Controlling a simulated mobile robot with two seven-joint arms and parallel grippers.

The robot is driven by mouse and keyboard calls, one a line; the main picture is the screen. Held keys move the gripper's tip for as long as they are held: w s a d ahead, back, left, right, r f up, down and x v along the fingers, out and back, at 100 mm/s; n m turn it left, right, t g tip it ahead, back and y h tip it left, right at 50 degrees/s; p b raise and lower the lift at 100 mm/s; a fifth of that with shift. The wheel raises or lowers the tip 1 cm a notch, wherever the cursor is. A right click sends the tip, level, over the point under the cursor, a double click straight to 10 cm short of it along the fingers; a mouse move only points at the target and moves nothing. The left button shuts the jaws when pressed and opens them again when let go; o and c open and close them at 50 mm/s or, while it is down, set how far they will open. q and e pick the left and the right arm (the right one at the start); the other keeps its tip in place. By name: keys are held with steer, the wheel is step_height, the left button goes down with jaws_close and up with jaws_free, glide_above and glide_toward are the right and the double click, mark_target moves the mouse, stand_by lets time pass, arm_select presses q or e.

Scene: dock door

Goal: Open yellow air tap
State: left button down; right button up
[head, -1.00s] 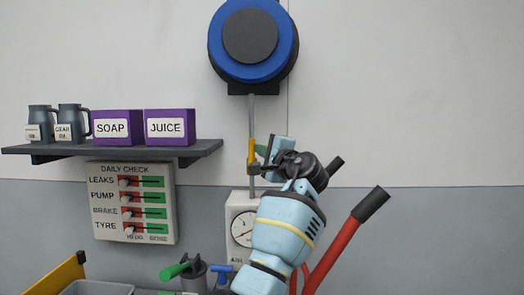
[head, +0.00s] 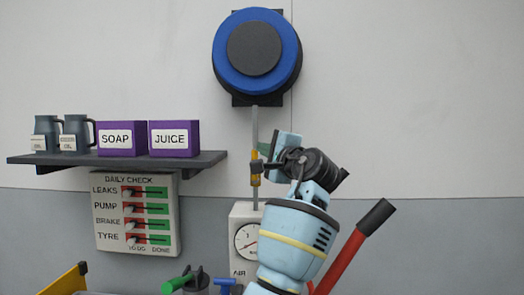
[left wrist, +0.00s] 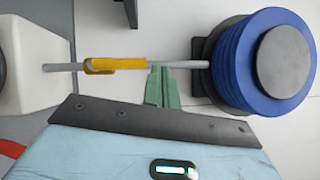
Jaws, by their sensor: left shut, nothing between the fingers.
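The yellow air tap (head: 256,181) is on a thin grey vertical pipe between the blue reel and the gauge box. In the left wrist view the yellow tap (left wrist: 115,64) lies lengthwise along the pipe. My left gripper (head: 261,149) is at the tap's upper end. In the left wrist view its green fingers (left wrist: 160,73) are together and empty, just past the tap's reel-side end, close to the pipe. I cannot tell whether they touch it. My wrist hides part of the tap in the head view. My right gripper is not in view.
The blue reel (head: 281,60) is above and the gauge box (head: 240,213) below. To the left are a shelf (head: 190,162) with purple boxes and mugs, and a check board (head: 110,243). A red bar with a black grip (head: 376,216) stands at right.

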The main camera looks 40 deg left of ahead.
arm_select(q)
steer(key=s+d, duration=0.5)
steer(key=s, duration=0.4)
steer(key=shift+s+d+r, duration=0.25)
steer(key=shift+d+r, duration=0.15)
steer(key=shift+r, duration=0.05)
